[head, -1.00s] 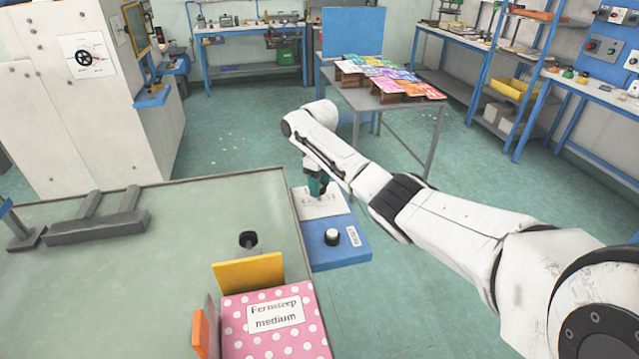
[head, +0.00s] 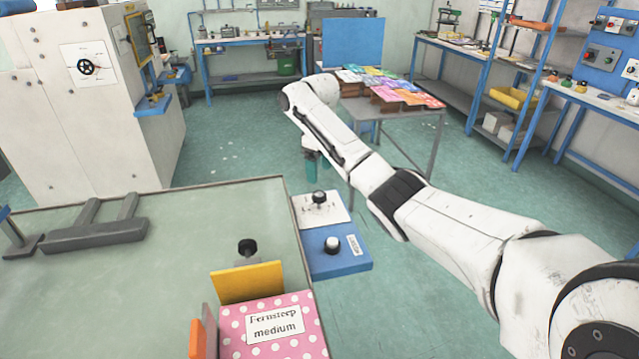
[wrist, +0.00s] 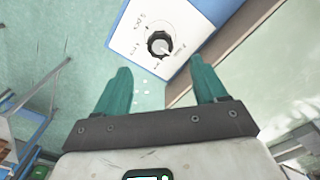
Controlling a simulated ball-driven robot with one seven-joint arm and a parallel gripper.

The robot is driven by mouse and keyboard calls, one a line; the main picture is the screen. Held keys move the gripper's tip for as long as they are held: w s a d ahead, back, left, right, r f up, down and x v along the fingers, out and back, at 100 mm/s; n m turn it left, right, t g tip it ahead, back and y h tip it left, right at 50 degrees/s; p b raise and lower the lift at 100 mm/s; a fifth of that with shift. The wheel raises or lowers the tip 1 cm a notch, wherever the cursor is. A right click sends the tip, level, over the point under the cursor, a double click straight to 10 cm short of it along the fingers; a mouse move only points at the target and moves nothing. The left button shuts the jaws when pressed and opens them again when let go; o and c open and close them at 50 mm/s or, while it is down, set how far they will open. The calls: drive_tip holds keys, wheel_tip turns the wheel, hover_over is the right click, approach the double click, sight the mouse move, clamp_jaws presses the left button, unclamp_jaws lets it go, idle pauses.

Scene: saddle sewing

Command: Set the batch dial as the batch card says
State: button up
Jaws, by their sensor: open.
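The batch dial (head: 319,197) is a black knob on a white plate at the far end of a blue panel beside the table. My gripper (head: 318,160) is open and empty, above and beyond the knob in the head view. In the wrist view its teal fingertips (wrist: 162,75) stand apart, clear of the knob.
A white knob (head: 333,244) sits nearer on the same blue panel (head: 345,263). A yellow board (head: 247,283) and another black knob (head: 248,246) stand on the green table (head: 180,250). A grey table with colourful cards (head: 395,88) is behind my arm.

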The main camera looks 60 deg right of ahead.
wheel_tip(320, 180, up, 2)
drive_tip(key=shift+r, duration=0.2)
drive_tip(key=shift+s+f, duration=0.1)
idle(0.6)
